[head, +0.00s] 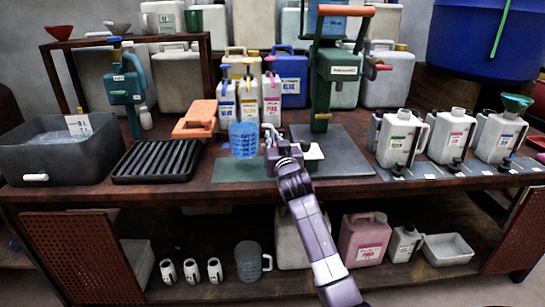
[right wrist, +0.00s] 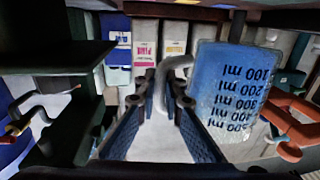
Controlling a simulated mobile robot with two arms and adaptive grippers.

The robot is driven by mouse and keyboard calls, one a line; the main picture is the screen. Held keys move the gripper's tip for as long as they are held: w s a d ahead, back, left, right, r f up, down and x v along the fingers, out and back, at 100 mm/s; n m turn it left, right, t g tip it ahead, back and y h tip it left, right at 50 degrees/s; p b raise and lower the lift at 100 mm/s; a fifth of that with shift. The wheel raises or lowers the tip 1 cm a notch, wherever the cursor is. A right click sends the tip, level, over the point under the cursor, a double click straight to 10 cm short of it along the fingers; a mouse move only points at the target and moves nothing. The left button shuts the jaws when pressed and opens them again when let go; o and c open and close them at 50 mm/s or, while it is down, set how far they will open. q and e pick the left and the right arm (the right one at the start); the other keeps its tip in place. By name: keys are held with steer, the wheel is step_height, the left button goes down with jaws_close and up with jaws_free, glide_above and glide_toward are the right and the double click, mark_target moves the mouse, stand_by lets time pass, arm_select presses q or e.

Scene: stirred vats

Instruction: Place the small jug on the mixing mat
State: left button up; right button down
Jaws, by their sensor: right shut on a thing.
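The small jug (head: 243,140) is a translucent blue measuring jug, upright over the back of a flat green mat (head: 240,173) on the bench. I cannot tell whether its base touches the mat. In the right wrist view the jug (right wrist: 232,85) shows its dark ml marks, and its handle lies between the fingers. My right gripper (head: 277,143) is to the right of the jug, shut on its handle; it also shows in the right wrist view (right wrist: 163,88). My left gripper is not in view.
A black slatted rack (head: 157,160) and a grey basin (head: 60,150) stand to the left. Small bottles (head: 249,100) stand close behind the jug. A green press (head: 325,75) stands on a dark grey mat (head: 345,155) to the right. Dispensers (head: 400,140) stand farther right.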

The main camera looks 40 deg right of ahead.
step_height(320, 180, down, 6)
steer(key=shift+r+b, duration=0.2)
steer(key=shift+b, duration=0.5)
steer(key=c, duration=2)
jaws_free()
steer(key=shift+c, duration=0.2)
steer(key=shift+a, duration=0.1)
